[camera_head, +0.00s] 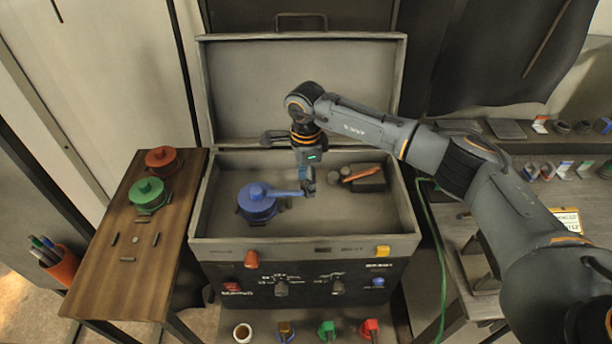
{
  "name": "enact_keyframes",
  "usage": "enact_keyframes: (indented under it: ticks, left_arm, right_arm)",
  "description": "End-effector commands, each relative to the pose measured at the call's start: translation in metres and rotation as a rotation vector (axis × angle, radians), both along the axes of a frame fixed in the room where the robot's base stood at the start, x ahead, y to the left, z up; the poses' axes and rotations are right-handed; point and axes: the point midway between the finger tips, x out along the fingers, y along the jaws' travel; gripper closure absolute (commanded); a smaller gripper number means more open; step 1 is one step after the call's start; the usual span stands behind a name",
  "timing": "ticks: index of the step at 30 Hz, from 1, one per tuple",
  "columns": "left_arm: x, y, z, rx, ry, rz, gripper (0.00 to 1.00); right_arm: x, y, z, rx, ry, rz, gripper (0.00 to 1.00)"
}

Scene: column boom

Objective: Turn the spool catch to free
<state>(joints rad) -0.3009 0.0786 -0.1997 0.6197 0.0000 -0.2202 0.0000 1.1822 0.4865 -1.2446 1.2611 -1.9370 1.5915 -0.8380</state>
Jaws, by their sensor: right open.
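A blue round spool-like part (257,203) sits on the left floor of the open grey case (318,247). A blue arm or lever reaches right from it toward my gripper. A dark block with an orange-red lever (361,174) lies to the right. Which of these is the spool catch, I cannot tell. My right gripper (307,190) is open, pointing down at the outer end of the blue lever; whether it touches the lever is unclear. The gripper hides that end. My left gripper is not in view.
The raised lid (300,90) stands behind my right forearm. The case front carries knobs and an orange tab (251,259) and yellow tab (382,251). A wooden side table (115,265) holds red and green pots. The front part of the case floor is clear.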

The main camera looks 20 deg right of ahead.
Motion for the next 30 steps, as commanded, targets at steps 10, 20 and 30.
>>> enact_keyframes:
  ticks: [10,20,30]
  left_arm:
    - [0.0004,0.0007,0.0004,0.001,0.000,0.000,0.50]
    - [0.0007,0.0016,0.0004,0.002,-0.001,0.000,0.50]
    - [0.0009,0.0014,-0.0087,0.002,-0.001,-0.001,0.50]
  right_arm:
    - [0.0000,-0.0001,-0.0025,0.000,0.000,0.000,0.58]
    - [0.0001,0.0000,-0.0021,0.000,-0.001,-0.001,1.00]
    - [-0.0036,0.0012,-0.0039,0.001,-0.002,-0.088,1.00]
